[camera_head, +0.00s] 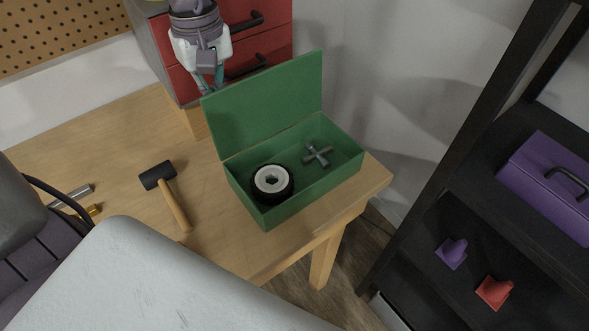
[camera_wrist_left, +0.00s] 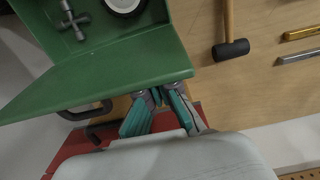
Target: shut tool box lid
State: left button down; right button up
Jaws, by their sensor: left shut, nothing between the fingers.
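The green tool box (camera_head: 312,197) stands on the workbench with its lid (camera_head: 268,104) open and standing up along the back edge. The box holds a black wheel with a white hub (camera_head: 272,182) and a grey cross-shaped tool (camera_head: 317,153). My left gripper (camera_head: 208,84) is behind the lid, near its left upper corner, shut and empty. In the left wrist view its teal fingers (camera_wrist_left: 161,100) are close to the edge of the lid (camera_wrist_left: 110,72); whether they touch it I cannot tell. My right gripper is not in view.
A black-headed mallet (camera_head: 168,190) lies on the wooden workbench (camera_head: 115,125) left of the box. A red drawer cabinet (camera_head: 262,45) with black handles stands behind the lid. A dark shelf at right holds a purple box (camera_head: 550,185).

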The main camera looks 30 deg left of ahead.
pick_arm(q)
jog(key=s+d+r+p, duration=0.2)
jog(key=d+r+p, duration=0.1)
jog(key=r, duration=0.5)
jog(key=shift+d+p, duration=0.25)
jog(key=shift+p, duration=0.5)
dwell(0.5)
jog(key=shift+w+r, duration=0.1)
dwell(0.4)
